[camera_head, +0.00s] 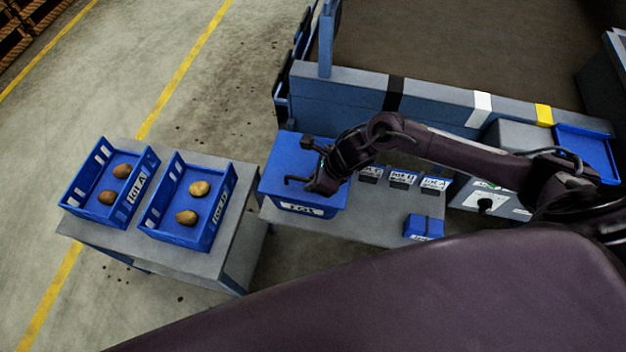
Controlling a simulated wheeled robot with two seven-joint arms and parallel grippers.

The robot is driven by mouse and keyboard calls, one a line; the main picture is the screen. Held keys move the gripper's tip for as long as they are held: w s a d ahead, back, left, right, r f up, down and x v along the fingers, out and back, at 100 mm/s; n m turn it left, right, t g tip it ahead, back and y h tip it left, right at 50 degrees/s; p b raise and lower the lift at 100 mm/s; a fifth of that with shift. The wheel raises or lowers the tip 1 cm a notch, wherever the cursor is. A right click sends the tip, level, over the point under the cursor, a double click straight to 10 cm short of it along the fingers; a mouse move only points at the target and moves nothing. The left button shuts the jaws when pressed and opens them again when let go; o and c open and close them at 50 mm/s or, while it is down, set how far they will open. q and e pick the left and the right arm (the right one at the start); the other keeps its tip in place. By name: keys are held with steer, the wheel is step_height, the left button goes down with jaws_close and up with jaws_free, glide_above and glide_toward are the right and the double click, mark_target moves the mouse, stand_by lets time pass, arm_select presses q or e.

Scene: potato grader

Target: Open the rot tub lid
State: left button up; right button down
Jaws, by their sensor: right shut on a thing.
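The rot tub (285,203) is a blue box with a white label on its front, on the grey bench in the middle of the head view. Its blue lid (287,155) lies flat across the top and looks closed. My right gripper (308,183) reaches in from the right and is low over the lid's front right part. It is shut on the lid, seemingly at a dark bar near its front edge. The hand and wrist hide the exact contact and the lid's right side. My left gripper is out of view.
Two blue crates, lot A (75,199) and another (153,222), hold potatoes on a grey table (233,255) at left. A blue-grey conveyor wall (345,92) stands behind.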

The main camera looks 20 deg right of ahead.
mark_target(332, 88)
steer(key=shift+w+d+r+p, duration=0.1)
steer(key=shift+w+r+p, duration=0.1)
steer(key=shift+r, duration=0.35)
steer(key=shift+w+d+r+p, duration=0.15)
steer(key=shift+r, duration=0.45)
steer(key=shift+w+d+r+p, duration=0.1)
steer(key=shift+w+r+p, duration=0.1)
steer(key=shift+r, duration=0.35)
steer(key=shift+w+d+r+p, duration=0.1)
steer(key=shift+w+d+r, duration=0.15)
steer(key=shift+r, duration=0.25)
steer(key=shift+w+d+r+p, duration=0.1)
steer(key=shift+w+r, duration=0.15)
steer(key=shift+r, duration=0.25)
steer(key=shift+w+d+r+p, duration=0.1)
steer(key=shift+w+d+r, duration=0.15)
steer(key=shift+r, duration=0.25)
steer(key=shift+w+d+r+b, duration=1.05)
steer(key=shift+w+d+b, duration=0.4)
steer(key=shift+w, duration=0.8)
steer(key=shift+w+d+r+b, duration=1)
steer(key=shift+w+d+b, duration=0.5)
steer(key=shift+w, duration=0.75)
steer(key=shift+w+d+r+b, duration=1.05)
steer(key=shift+w+d+b, duration=0.4)
steer(key=shift+w, duration=0.8)
steer(key=shift+d, duration=0.15)
